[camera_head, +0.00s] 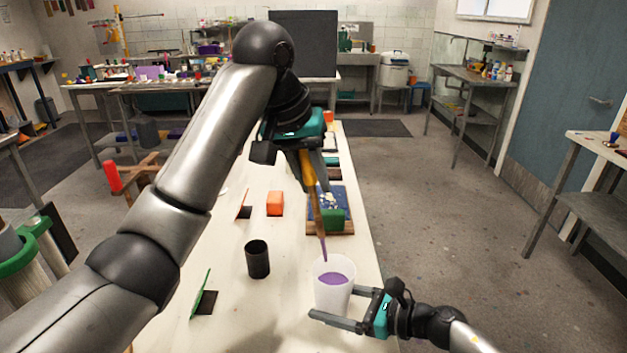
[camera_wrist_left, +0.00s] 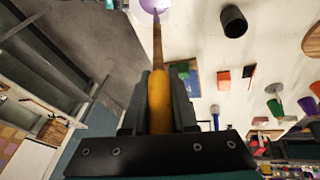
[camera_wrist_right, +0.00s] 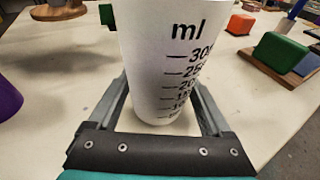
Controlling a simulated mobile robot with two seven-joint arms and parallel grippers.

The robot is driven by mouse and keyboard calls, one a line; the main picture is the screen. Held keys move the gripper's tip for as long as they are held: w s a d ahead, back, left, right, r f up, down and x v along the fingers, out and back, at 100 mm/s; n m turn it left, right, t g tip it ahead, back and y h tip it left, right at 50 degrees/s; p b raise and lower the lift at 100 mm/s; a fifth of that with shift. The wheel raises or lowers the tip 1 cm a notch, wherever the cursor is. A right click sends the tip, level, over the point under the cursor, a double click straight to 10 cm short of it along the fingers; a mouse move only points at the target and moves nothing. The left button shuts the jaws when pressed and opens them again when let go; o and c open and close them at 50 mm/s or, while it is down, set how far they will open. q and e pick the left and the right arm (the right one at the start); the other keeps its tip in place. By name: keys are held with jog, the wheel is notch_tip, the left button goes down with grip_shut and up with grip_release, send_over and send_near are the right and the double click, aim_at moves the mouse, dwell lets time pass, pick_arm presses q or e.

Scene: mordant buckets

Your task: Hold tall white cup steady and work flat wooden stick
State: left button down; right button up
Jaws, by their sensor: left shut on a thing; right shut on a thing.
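The tall white cup (camera_head: 333,301) stands on the table near its front right, with purple liquid inside. It fills the middle of the right wrist view (camera_wrist_right: 165,65), showing "ml" marks. My right gripper (camera_wrist_right: 162,100) is shut around the cup, one finger on each side. My left gripper (camera_head: 313,172) is shut on the yellow-orange handle of the flat wooden stick (camera_head: 317,212). The stick points down, its purple-stained lower end at the cup's mouth. In the left wrist view the stick (camera_wrist_left: 157,50) reaches over the cup (camera_wrist_left: 150,5). I cannot tell whether its tip touches the liquid.
A black cup (camera_head: 257,260) stands left of the white cup. A green card (camera_head: 201,292) leans at the left edge. Bare tabletop lies between them.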

dwell(0.3)
jog(key=o, duration=1.1)
pick_arm(q)
notch_tip(320, 180, up, 11)
pick_arm(e)
jog(key=shift+d, duration=0.1)
